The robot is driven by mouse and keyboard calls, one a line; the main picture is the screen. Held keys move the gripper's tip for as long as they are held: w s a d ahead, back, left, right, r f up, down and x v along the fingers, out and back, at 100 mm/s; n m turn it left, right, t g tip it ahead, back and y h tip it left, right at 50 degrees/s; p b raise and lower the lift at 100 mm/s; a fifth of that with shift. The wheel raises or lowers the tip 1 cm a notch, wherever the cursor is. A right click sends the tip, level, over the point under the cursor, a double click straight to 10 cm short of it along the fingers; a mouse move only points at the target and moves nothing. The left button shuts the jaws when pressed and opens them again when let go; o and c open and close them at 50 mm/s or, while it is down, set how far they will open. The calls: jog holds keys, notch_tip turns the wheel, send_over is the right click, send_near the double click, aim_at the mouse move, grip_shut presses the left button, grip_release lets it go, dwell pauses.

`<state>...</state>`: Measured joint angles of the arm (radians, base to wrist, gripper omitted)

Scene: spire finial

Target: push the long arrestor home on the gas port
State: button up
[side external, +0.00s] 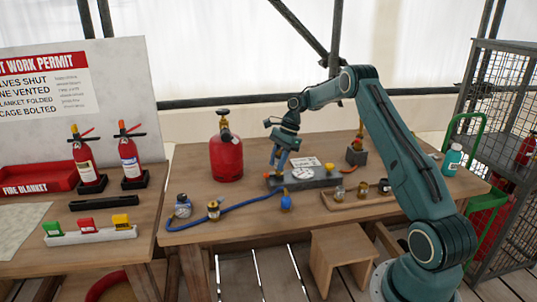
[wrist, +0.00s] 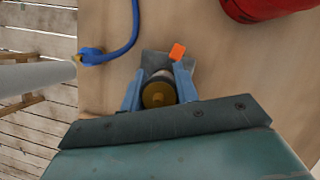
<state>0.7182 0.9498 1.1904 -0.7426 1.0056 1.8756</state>
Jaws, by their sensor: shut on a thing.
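My gripper (side external: 279,165) points down over the left end of a grey block (side external: 322,180) on the wooden bench. In the wrist view, the blue fingers of my gripper (wrist: 159,95) are shut on a round part with a brass end and a dark body, which I take to be the long arrestor (wrist: 158,93). The side view barely shows it between the fingers. The grey block also shows beneath it in the wrist view (wrist: 152,60), with an orange tab (wrist: 177,52) beside the fingers. The gas port is hidden under the held part; I cannot tell how deep it sits.
A red gas cylinder (side external: 226,158) stands left of my gripper. A blue hose (side external: 238,208) lies along the front. A gauge (side external: 303,173) is on the block. A wooden tray (side external: 345,205) with small fittings lies to the right.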

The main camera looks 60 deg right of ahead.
jog(key=shift+f, duration=0.5)
jog(key=o, duration=1)
jog(key=shift+v, duration=3.75)
